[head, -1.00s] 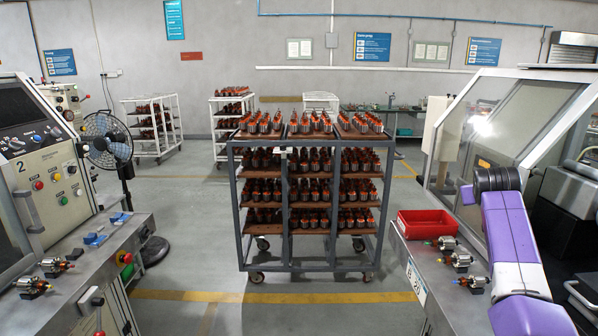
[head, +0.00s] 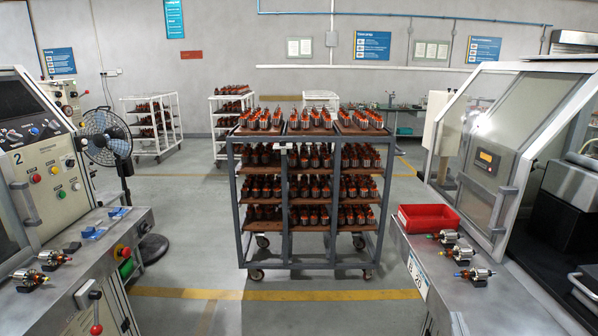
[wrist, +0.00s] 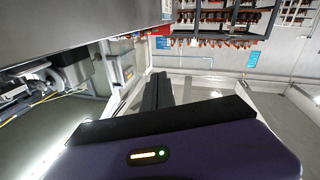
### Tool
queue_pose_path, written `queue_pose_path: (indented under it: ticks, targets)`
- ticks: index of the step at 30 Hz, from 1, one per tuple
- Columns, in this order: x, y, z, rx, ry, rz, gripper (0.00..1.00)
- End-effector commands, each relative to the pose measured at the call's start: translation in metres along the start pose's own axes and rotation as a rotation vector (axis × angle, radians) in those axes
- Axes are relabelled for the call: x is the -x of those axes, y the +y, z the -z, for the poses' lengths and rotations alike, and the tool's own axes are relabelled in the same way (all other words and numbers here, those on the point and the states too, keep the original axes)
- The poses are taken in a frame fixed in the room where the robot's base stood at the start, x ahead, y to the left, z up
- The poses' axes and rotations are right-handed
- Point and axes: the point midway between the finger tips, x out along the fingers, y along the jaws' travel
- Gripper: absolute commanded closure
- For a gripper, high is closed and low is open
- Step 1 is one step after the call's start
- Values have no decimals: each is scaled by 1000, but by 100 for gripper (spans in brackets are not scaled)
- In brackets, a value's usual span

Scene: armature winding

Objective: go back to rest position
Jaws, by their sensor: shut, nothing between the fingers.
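My gripper (wrist: 157,92) shows only in the wrist view, with its two dark fingers side by side and closed, nothing between them. Its purple body (wrist: 180,150) with a lit indicator fills the bottom of that view. My arm does not show in the head view now. The grey rack (head: 233,215) of orange-topped armatures stands in the middle of the head view. Several armatures (head: 450,237) rest on the right machine's ledge beside a red bin (head: 428,217).
The left machine (head: 45,170) has more armatures (head: 54,258) on its ledge. A fan (head: 105,135) stands behind it. White carts (head: 150,125) stand farther back. Grey floor (head: 190,255) is clear around the rack. In the wrist view, a large grey surface (wrist: 80,32) fills the upper left.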

Motion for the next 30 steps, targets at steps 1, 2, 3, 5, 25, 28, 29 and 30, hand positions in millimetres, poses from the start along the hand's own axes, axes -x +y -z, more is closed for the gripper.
queue_pose_path:
  ticks: [1, 2, 3, 5, 25, 28, 29, 30]
  targets:
    - [27, -6, -9, -8, 6, 16, 100]
    - [40, -9, -11, -14, 14, 23, 100]
    - [59, -13, -13, -23, 21, 35, 100]
    - [86, -18, -15, -35, 33, 51, 100]
    - [356, -33, 6, -178, -40, 199, 100]
    - [387, -33, 5, -186, -101, 218, 100]
    - [396, -32, 4, -187, -122, 224, 100]
    - [407, -32, 2, -186, -149, 231, 100]
